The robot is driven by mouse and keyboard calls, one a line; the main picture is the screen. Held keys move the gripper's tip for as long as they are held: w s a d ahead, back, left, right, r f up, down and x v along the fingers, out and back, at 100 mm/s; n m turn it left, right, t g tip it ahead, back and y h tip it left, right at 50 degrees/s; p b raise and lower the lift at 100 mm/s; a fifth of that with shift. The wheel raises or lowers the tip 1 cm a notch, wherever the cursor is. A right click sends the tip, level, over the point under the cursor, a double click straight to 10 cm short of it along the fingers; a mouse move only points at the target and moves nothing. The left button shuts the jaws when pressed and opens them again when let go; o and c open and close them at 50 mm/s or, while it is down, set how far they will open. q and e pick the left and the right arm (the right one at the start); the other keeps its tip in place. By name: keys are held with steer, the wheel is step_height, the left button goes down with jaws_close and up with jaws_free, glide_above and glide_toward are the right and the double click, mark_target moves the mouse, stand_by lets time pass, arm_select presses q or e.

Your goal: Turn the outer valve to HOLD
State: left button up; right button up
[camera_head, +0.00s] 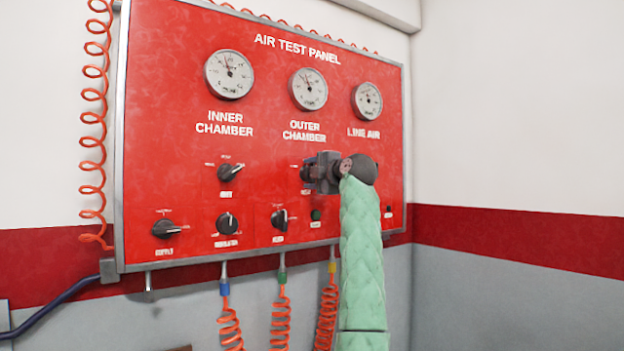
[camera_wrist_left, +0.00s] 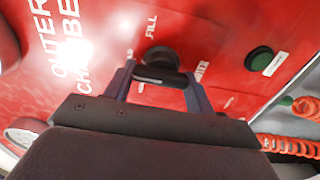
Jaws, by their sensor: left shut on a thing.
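The red air test panel (camera_head: 170,120) hangs on the wall. Below its OUTER CHAMBER label is the black outer valve knob (camera_head: 306,174), partly hidden by my left gripper (camera_head: 318,173). In the left wrist view my left gripper (camera_wrist_left: 158,82) has its two fingers on either side of the knob's bar handle (camera_wrist_left: 160,74), shut on it. A FILL label (camera_wrist_left: 151,26) shows beyond the knob. The other labels around it are partly covered or too small to read, and I cannot tell the knob's exact setting. My right gripper is not in view.
The inner valve knob (camera_head: 230,172) is to the left. The supply (camera_head: 166,229) and regulator (camera_head: 227,223) knobs and another knob (camera_head: 280,218) sit below. A green button (camera_wrist_left: 259,58) is near the gripper. Orange coiled hoses (camera_head: 327,315) hang under the panel.

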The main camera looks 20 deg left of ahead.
arm_select(q)
steer(key=shift+f, duration=0.2)
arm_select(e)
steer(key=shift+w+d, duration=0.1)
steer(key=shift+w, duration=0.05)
arm_select(q)
steer(key=o, duration=1)
steer(key=shift+s+r, duration=0.1)
steer(key=shift+d, duration=0.1)
steer(key=shift+b+v, duration=1.95)
steer(key=shift+v, duration=1.8)
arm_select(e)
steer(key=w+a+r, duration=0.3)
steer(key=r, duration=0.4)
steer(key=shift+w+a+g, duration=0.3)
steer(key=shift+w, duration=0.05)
